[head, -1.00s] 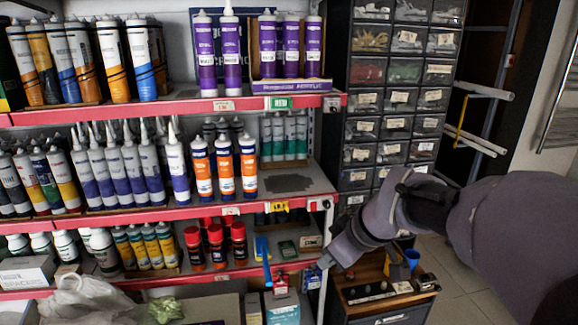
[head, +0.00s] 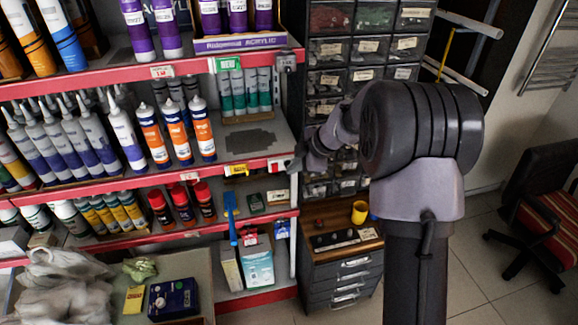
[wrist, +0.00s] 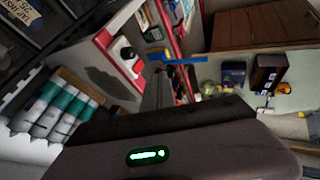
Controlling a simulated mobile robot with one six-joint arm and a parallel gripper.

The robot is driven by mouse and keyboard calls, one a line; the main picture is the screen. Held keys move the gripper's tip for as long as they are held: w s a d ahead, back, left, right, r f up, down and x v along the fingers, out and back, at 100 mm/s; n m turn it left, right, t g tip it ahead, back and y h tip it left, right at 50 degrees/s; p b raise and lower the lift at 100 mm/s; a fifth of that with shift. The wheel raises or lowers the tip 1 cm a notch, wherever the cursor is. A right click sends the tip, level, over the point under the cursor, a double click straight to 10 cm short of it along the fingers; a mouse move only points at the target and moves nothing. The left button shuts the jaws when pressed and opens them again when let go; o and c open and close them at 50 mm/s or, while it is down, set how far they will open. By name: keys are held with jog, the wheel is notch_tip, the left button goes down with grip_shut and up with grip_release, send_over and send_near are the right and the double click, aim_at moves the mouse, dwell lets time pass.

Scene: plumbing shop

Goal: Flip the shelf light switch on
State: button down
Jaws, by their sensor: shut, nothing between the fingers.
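A small pale switch box (head: 279,165) sits at the right end of the middle shelf's red front edge in the head view. In the wrist view a white plate with a dark part (wrist: 127,54), apparently this switch, is fixed to the red edge. My gripper (head: 293,164) is shut and empty, its tip close to the right side of the box; I cannot tell whether they touch. Whether the switch is on or off is too small to tell. A similar grey box (head: 288,62) is at the right end of the shelf above.
Shelves of cartridges and bottles fill the left. A blue-handled tool (head: 231,215) hangs in front of the lower shelf. Small-parts drawers (head: 333,50) stand behind my arm, with a low drawer cabinet (head: 345,280) below. A chair (head: 545,195) stands right; floor between is clear.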

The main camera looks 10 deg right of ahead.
aim_at(275, 168)
jog(key=w+a+f, duration=0.1)
jog(key=w+f, duration=0.1)
jog(key=w+a+f, duration=0.1)
jog(key=w+f, duration=0.1)
jog(key=w, duration=0.1)
jog(key=w+f+p, duration=0.1)
jog(key=w+f, duration=0.1)
jog(key=shift+w+a+f, duration=0.25)
jog(key=shift+a+f, duration=0.15)
